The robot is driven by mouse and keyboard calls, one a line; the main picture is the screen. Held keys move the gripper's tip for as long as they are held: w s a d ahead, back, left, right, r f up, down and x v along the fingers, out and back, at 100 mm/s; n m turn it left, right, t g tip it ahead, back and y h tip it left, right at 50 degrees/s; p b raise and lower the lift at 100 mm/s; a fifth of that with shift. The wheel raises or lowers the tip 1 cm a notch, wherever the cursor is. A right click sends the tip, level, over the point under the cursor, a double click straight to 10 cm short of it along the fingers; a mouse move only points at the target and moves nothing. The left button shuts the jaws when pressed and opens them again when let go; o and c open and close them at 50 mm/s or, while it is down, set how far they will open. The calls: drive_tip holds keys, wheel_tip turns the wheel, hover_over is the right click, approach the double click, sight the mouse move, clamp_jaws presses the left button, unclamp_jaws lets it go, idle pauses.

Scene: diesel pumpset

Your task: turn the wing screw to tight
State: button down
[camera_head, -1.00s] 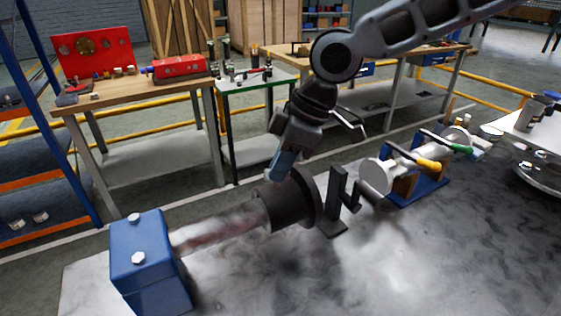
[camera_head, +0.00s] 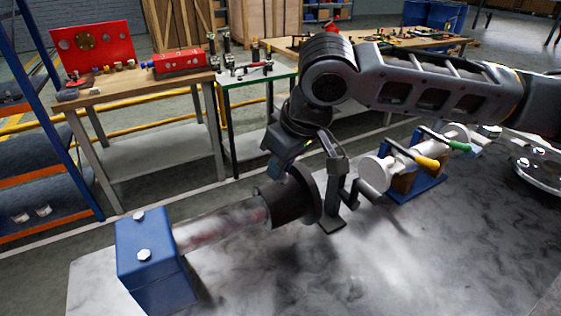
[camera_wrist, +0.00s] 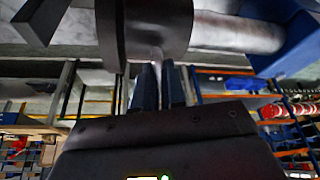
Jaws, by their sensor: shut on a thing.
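The dark round collar (camera_head: 292,200) sits around the end of a stained grey shaft (camera_head: 228,227). The wing screw (camera_wrist: 158,54) shows only as a small light stem at the collar (camera_wrist: 150,28) in the wrist view. My gripper (camera_head: 282,172) is at the upper side of the collar. In the wrist view its two blue-grey fingers (camera_wrist: 159,75) are close together, shut on the wing screw. The fingers hide most of the screw, and in the head view I cannot make it out.
A blue block (camera_head: 154,255) with white bolts holds the shaft's near end. A dark upright bracket (camera_head: 335,195) stands just right of the collar. Farther right is a blue stand (camera_head: 420,188) with yellow and green handles. The grey tabletop (camera_head: 400,255) in front is clear.

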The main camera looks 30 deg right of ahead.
drive_tip(key=m+p, duration=0.1)
drive_tip(key=m, duration=0.1)
drive_tip(key=m+h+p, duration=0.1)
drive_tip(key=m, duration=0.1)
drive_tip(key=m+h, duration=0.1)
drive_tip(key=m, duration=0.1)
drive_tip(key=shift+s+a+m+p, duration=0.1)
drive_tip(key=shift+a+m+p, duration=0.2)
drive_tip(key=shift+p, duration=0.1)
drive_tip(key=m+h+p, duration=0.1)
drive_tip(key=m, duration=0.2)
drive_tip(key=shift+m+h, duration=0.3)
drive_tip(key=shift+h, duration=0.1)
drive_tip(key=m, duration=0.1)
drive_tip(key=m+g+h, duration=0.1)
drive_tip(key=m, duration=0.1)
drive_tip(key=m+g, duration=0.1)
drive_tip(key=m, duration=0.1)
drive_tip(key=shift+w+h, duration=0.3)
drive_tip(key=m+g, duration=0.1)
drive_tip(key=m, duration=0.2)
drive_tip(key=m+g, duration=0.1)
drive_tip(key=m, duration=0.2)
drive_tip(key=shift+w+h, duration=0.1)
drive_tip(key=shift+h, duration=0.2)
drive_tip(key=shift+a+m, duration=0.1)
drive_tip(key=shift+m, duration=0.3)
drive_tip(key=c, duration=1.2)
unclamp_jaws()
